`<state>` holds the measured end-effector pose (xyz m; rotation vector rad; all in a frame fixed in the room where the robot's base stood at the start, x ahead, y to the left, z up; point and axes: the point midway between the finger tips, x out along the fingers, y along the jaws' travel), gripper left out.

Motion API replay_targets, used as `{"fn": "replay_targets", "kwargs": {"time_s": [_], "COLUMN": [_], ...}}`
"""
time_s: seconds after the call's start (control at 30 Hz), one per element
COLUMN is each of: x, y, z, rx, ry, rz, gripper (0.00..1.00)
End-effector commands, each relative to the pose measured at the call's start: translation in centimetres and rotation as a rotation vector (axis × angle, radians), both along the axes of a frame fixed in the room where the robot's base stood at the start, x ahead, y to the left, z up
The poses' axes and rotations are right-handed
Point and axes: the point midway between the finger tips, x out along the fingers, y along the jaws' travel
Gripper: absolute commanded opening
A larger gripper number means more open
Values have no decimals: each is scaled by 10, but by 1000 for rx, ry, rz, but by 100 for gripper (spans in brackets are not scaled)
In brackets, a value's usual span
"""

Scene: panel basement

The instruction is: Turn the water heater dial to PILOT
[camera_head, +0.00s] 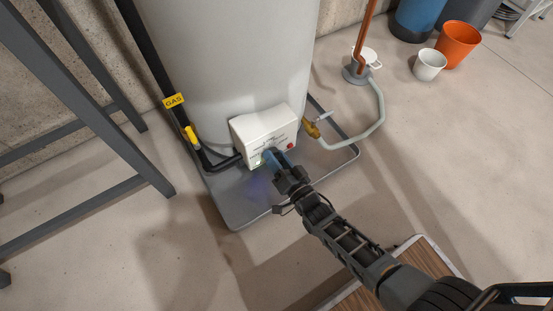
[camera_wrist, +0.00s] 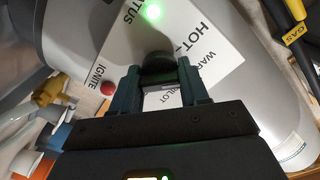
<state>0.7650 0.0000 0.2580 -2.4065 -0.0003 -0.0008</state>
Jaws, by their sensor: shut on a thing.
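The white control box (camera_head: 264,133) sits low on the front of the grey water heater (camera_head: 230,60). Its dark round dial (camera_wrist: 156,62) shows in the wrist view between my fingers; in the head view my gripper (camera_head: 276,160) hides it. My gripper (camera_wrist: 158,76) is shut on the dial, one finger on each side. The labels HOT and WARM are beside the dial, and PILOT (camera_wrist: 191,86) is partly covered by a finger. I cannot tell where the dial points. A green status light (camera_wrist: 152,12) is lit. A red IGNITE button (camera_wrist: 107,88) is on the same face.
The heater stands in a grey drain pan (camera_head: 236,212). A black gas pipe with a yellow valve handle (camera_head: 190,135) runs at left, near a dark metal frame (camera_head: 95,95). A brass drain valve (camera_head: 311,129) with a pale hose is at right. Buckets (camera_head: 459,45) stand farther back.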

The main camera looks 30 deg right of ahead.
Motion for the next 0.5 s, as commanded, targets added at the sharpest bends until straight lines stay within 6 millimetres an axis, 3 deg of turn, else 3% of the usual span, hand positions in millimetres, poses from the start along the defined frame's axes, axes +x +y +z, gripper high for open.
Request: {"fn": "replay_targets", "kwargs": {"time_s": [0.5], "x": [0], "y": [0], "z": [-3], "rx": [489], "ry": [1], "rz": [2], "gripper": [14]}}
